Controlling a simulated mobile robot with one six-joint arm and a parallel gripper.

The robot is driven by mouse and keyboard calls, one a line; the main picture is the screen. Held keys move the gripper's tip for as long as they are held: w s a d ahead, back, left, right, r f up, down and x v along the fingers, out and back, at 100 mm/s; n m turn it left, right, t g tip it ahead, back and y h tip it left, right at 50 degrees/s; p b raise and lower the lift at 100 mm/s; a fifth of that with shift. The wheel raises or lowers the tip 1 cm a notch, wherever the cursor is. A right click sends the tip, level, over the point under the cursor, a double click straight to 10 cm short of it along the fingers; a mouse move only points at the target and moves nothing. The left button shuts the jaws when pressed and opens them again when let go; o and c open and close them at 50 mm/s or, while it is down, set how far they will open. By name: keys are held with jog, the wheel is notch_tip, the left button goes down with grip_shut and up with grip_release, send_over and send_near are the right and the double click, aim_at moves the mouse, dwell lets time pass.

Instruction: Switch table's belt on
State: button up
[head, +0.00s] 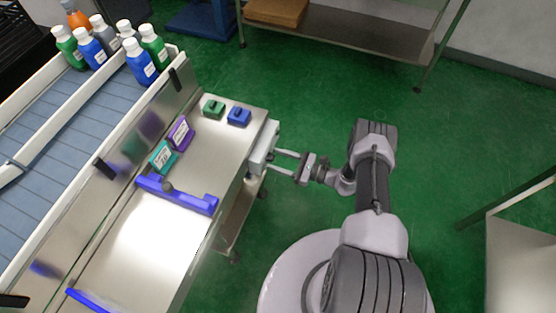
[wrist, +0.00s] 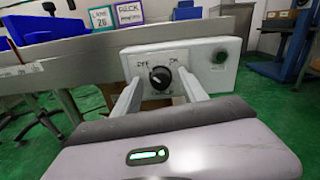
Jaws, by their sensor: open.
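A pale control box (head: 262,150) is fixed to the right end of the steel table. In the wrist view the control box (wrist: 207,82) carries a black rotary knob (wrist: 160,77), with "Off" written at its upper left and "On" at its upper right. I cannot tell surely which mark the knob points to. My gripper (head: 276,161) is open at the box's face. In the wrist view its fingers stand on either side of the knob; contact is not clear.
A conveyor (head: 60,135) with several bottles runs at the left. Green floor lies free behind my arm.

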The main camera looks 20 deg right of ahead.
grip_shut()
